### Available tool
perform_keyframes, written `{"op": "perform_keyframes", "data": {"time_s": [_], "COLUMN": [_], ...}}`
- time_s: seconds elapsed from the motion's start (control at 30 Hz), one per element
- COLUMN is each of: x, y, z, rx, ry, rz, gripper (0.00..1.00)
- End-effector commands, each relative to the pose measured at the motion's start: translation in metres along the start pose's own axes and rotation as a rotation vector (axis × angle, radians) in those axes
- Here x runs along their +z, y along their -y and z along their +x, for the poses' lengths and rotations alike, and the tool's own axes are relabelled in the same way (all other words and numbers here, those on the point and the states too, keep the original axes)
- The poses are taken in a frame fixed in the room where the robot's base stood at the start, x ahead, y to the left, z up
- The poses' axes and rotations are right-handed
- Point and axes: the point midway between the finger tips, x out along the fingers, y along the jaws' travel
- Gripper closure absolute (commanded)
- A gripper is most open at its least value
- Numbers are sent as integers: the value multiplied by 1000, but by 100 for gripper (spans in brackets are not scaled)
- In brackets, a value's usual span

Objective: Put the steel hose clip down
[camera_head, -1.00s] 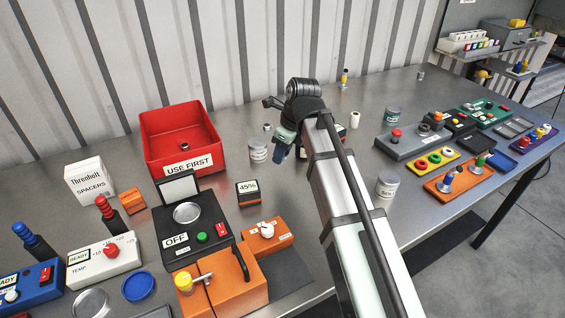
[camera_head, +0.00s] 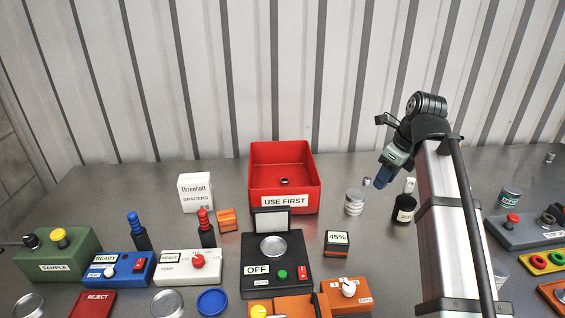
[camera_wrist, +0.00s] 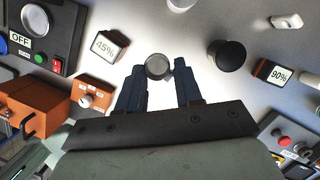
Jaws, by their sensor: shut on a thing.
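The steel hose clip (camera_wrist: 157,66) shows in the wrist view as a round metal ring between my fingertips. A small shiny metal part juts out at its right, by the right finger. My gripper (camera_wrist: 160,80) is shut on it, with bare grey table below. In the head view my gripper (camera_head: 383,180) points down and left, above the table between the stack of pale discs and the black jar. I cannot clearly pick out the clip there.
A red "USE FIRST" bin (camera_head: 312,190) stands left of my gripper with a small ring inside. The stack of pale discs (camera_head: 355,202), a small metal cylinder (camera_head: 367,181), a 45% block (camera_head: 337,240) and a black jar (camera_head: 404,208) are near. Bare table lies between them.

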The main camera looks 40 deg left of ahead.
Motion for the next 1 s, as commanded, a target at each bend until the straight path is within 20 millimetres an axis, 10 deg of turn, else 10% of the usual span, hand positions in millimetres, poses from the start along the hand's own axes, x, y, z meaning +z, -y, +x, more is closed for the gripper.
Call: {"op": "perform_keyframes", "data": {"time_s": [0.37,0.7,1.0], "x": [107,247,322], "y": [15,8,-10], "z": [22,62,89], "rx": [80,189,252], "ry": [-13,-11,1], "rz": [-293,-693,-917], "gripper": [93,93,93]}}
